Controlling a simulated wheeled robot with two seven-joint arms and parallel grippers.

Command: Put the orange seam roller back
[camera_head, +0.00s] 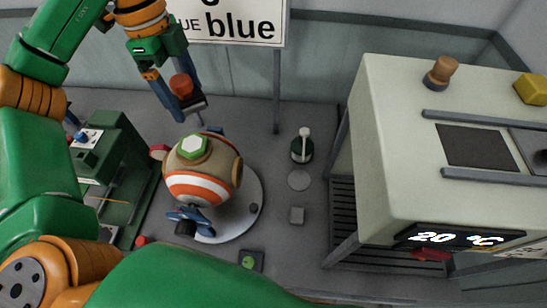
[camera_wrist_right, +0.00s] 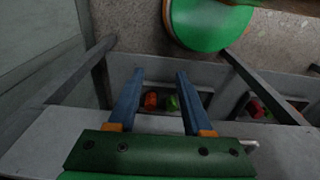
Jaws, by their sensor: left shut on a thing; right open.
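My left gripper (camera_head: 178,101) is shut on the orange seam roller (camera_head: 181,85), which has an orange knob and a dark grey lower part. It holds the roller in the air behind and above a striped ball (camera_head: 202,187). My right gripper (camera_wrist_right: 155,78) is open in the right wrist view, with its two blue fingers apart and nothing between them. Beyond those fingers, small orange and green things lie in a dark recess. The right gripper is not visible in the head view. I cannot tell where the roller's resting place is.
The ball, topped with a green hexagon, sits on a round white plate (camera_head: 257,187). A green machine (camera_head: 120,150) stands at left. A pale cabinet (camera_head: 390,140) reading 20 °C stands at right. A sign (camera_head: 240,25) stands behind. A green-and-white post (camera_head: 302,147) stands mid-table.

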